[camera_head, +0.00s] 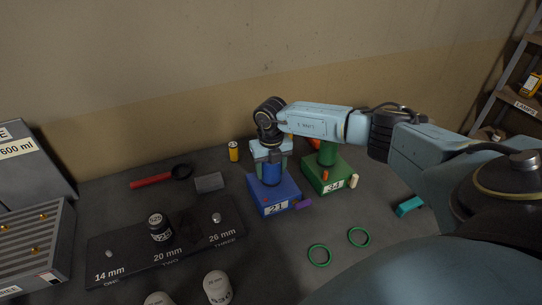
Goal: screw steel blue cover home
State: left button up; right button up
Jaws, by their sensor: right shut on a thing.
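A blue block marked 21 (275,197) stands on the table and carries an upright blue cylinder (272,174). My right gripper (268,158) points down over this cylinder, its jaws around the top end. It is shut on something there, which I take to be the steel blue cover. The jaws hide most of the cover, and I cannot tell how far down it sits. My left gripper is out of view.
A green block marked 34 (334,180) with a green cylinder stands close on the right. Green rings (319,255) lie in front. A yellow can (233,151) stands behind left.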

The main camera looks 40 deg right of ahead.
jog(key=shift+r+m+p, duration=0.1)
jog(key=shift+m+p, duration=0.4)
jog(key=shift+m, duration=1)
jog(key=m+p, duration=0.2)
jog(key=m, duration=0.2)
jog(key=shift+p, duration=0.4)
jog(key=shift+m+p, duration=0.45)
jog(key=shift+m, duration=0.55)
